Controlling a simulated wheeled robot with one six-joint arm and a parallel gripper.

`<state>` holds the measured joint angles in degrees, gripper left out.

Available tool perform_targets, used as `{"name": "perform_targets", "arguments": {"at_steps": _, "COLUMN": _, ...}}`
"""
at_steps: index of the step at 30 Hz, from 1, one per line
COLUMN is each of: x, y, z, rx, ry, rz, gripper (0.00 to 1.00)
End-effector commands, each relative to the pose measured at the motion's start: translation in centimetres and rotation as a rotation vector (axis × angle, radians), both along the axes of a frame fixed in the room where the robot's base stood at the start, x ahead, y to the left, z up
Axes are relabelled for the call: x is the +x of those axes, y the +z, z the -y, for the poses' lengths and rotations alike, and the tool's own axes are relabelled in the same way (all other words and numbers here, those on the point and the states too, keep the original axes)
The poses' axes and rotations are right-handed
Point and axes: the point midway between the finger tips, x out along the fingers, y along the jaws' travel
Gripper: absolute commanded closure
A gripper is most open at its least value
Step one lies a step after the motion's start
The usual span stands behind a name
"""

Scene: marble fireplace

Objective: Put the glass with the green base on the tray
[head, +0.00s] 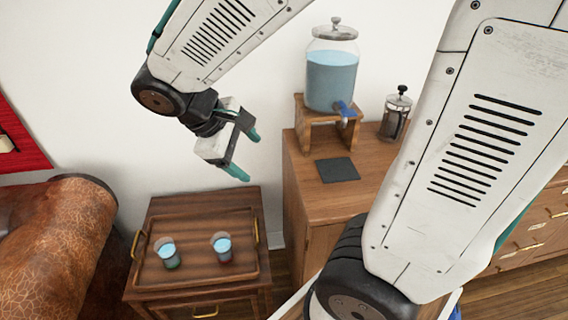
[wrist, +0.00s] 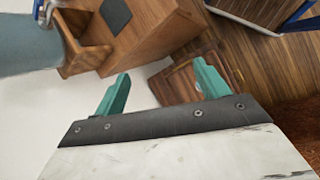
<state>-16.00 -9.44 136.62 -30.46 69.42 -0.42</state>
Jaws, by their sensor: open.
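The glass with the green base (head: 169,257) stands upright on the left part of the wooden tray (head: 205,279), with blue liquid in it. A second glass with a reddish base (head: 222,249) stands to its right on the same tray, also with blue liquid. The tray has gold handles and lies on a small wooden side table. My gripper (head: 247,154) is open and empty, in the air above and behind the tray, apart from both glasses.
A wooden cabinet (head: 312,205) stands right of the side table. It bears a dark square mat (head: 337,170), a drink dispenser (head: 332,75) on a wooden stand and a French press (head: 396,113). A brown leather armchair (head: 60,240) is at the left.

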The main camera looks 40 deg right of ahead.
Motion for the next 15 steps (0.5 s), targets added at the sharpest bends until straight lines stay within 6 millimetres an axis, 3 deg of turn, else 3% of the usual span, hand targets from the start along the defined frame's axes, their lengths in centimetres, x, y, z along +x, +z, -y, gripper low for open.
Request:
{"name": "perform_targets", "arguments": {"at_steps": 3, "x": -3.7, "y": 2.0, "z": 0.8, "rx": 0.132, "ry": -0.153, "rz": 0.084, "gripper": 0.26}}
{"name": "perform_targets", "arguments": {"at_steps": 9, "x": -9.0, "y": 4.0, "z": 0.4, "rx": 0.346, "ry": -0.364, "rz": 0.214, "gripper": 0.26}}
{"name": "perform_targets", "arguments": {"at_steps": 15, "x": -11.9, "y": 4.9, "z": -0.7, "rx": 0.492, "ry": -0.481, "rz": 0.306, "gripper": 0.26}}
